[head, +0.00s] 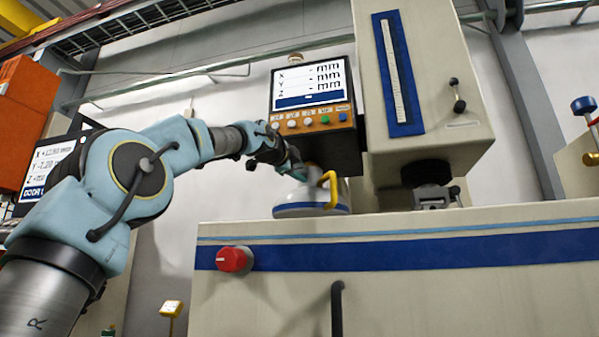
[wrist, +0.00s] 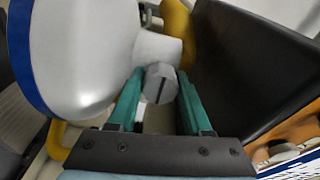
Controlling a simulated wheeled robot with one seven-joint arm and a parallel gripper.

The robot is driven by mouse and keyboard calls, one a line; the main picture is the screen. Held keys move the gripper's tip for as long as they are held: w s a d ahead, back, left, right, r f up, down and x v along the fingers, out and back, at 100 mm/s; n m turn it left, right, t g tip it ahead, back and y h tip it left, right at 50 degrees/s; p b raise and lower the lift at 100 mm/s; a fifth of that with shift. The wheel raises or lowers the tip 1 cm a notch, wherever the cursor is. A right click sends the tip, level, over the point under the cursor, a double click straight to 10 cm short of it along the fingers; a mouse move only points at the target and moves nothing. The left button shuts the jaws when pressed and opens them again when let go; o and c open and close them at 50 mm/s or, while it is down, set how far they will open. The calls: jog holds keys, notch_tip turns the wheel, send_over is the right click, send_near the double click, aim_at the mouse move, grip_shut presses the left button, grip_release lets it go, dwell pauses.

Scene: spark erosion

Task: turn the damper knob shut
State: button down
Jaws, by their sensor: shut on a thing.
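A grey faceted knob (wrist: 160,83) with a dark line across its face sits between my gripper's green fingers in the wrist view; I take it to be the damper knob. My gripper (wrist: 160,76) is shut on it, one finger on each side. A pale block (wrist: 158,47) shows just behind the knob. In the head view my gripper (head: 296,163) is above the white dome with a blue rim (head: 297,202), beside the display box. The knob is too small or hidden to make out in the head view.
The white dome (wrist: 75,50) is close on the left in the wrist view, the dark display box (wrist: 240,75) close on the right. A yellow handle (head: 329,186) curves by the dome. A red knob (head: 234,259) is on the machine front.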

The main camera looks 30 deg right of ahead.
dwell(0.4)
jog(key=shift+c, duration=1.7)
grip_release()
